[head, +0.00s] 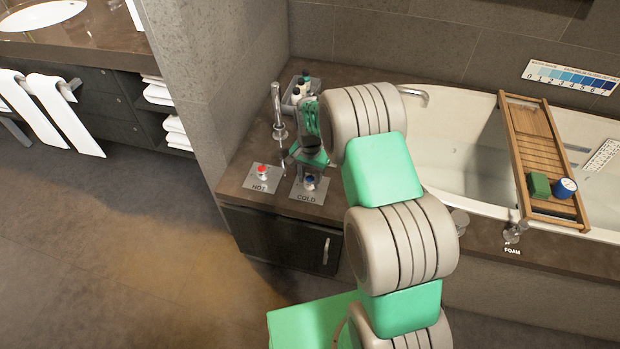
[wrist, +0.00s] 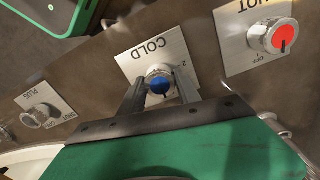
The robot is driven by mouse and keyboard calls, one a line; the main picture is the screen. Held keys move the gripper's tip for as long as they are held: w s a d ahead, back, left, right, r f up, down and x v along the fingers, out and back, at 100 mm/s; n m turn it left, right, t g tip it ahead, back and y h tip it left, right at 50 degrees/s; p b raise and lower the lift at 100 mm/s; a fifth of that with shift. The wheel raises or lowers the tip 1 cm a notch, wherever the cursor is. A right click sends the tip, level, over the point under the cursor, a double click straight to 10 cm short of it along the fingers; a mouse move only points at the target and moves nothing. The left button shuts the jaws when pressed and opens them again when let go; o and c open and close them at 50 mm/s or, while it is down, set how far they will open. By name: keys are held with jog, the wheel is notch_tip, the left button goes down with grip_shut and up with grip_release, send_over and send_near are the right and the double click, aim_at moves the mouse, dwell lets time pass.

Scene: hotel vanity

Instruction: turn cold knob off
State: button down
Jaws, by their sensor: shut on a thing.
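The cold knob is silver with a blue cap and sits on a pale plate marked COLD. In the head view the cold knob (head: 309,183) is on the brown counter, just below my gripper (head: 310,174). In the wrist view the cold knob (wrist: 160,82) is between the two dark fingers of my gripper (wrist: 159,86), which is shut on it, one finger on each side. The knob's exact turn angle is hard to read, as the fingers hide part of its plate.
The red-capped hot knob (head: 262,172) stands close by at the left; it also shows in the wrist view (wrist: 281,37). The plug knob (wrist: 40,115) and bathtub (head: 450,150) are on the other side.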

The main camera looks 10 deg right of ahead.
aim_at(310, 178)
jog(key=c, duration=0.9)
grip_release()
jog(key=shift+o, duration=0.2)
notch_tip(310, 178, up, 8)
jog(key=shift+f, duration=0.1)
